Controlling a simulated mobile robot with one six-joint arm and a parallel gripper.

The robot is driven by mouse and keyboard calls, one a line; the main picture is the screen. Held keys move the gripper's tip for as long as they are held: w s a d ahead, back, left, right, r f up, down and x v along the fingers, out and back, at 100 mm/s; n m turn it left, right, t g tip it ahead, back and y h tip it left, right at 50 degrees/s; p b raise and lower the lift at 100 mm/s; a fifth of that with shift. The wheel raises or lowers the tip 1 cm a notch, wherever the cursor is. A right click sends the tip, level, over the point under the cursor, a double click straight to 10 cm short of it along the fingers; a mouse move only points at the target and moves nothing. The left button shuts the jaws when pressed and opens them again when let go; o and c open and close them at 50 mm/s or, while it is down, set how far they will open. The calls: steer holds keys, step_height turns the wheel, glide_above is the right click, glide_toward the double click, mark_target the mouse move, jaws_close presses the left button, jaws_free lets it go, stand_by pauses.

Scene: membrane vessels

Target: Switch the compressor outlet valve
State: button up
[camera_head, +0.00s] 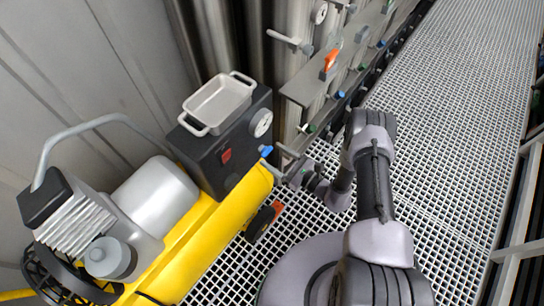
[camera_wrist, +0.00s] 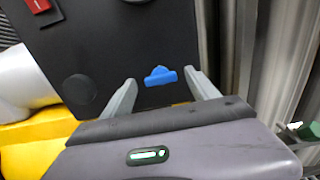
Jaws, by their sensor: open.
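The compressor has a yellow tank (camera_head: 215,240) and a black box (camera_head: 222,160) with a red switch (camera_head: 226,156) and a round gauge (camera_head: 262,123). A small blue valve handle (camera_head: 265,151), apparently the outlet valve, sticks out of the box's side. Whether the fingertips reach past the handle is hard to tell.
Pipes and a panel with an orange handle (camera_head: 331,60) and a green handle (camera_head: 311,128) stand behind my gripper. Grating floor (camera_head: 455,110) is clear on the right.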

steer(key=shift+w+a, duration=0.4)
steer(key=shift+a, duration=0.15)
steer(key=shift+c, duration=0.2)
steer(key=c, duration=1.3)
